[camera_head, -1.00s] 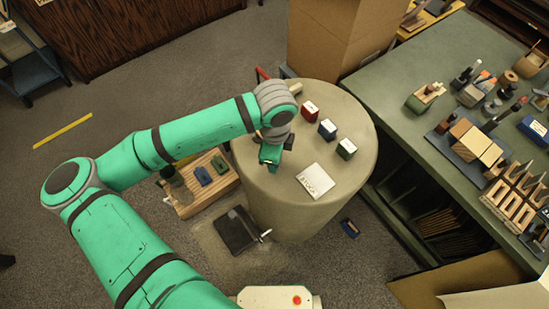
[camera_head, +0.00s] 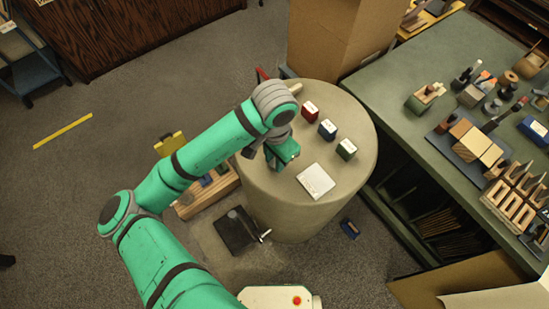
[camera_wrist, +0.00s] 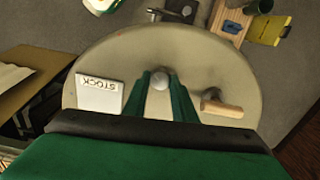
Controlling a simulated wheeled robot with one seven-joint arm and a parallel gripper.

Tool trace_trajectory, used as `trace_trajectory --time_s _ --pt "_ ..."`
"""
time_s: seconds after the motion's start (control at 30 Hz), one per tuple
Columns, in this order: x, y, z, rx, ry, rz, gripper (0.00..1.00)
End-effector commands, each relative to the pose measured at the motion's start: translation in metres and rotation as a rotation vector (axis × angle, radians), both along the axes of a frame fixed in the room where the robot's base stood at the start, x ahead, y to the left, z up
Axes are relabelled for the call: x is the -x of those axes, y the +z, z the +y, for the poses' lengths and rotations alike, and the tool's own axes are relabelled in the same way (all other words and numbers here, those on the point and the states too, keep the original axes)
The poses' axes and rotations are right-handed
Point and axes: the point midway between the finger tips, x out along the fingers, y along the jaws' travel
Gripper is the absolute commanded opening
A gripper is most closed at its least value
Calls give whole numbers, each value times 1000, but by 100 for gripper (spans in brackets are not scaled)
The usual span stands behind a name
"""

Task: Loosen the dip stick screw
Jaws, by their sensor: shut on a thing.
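A small grey round knob (camera_wrist: 160,82) sits between my fingertips in the wrist view. I take it for the dip stick screw, but only its rounded top shows and I cannot tell what it is fixed to. My gripper (camera_wrist: 161,88) is shut on it, with one green finger on each side. In the head view my gripper (camera_head: 291,158) is over the round pale table (camera_head: 290,205), left of the white card. The knob is too small and covered to make out clearly there.
A white card marked STOCK (camera_head: 316,181) lies near the gripper. A wooden-handled tool (camera_wrist: 222,109) lies on the table. A green workbench (camera_head: 425,130) stands further right.

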Motion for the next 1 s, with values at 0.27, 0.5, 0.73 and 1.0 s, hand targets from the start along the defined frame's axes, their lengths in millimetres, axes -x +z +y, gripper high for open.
trace_trajectory --time_s 0.27,0.5,0.73,1.0 --pt "1 0 2 -6 262 3 2" --pt "1 -1 2 -7 489 3 2" --pt "1 -1 2 -8 706 4 2" --pt "2 -1 2 -8 962 3 2"
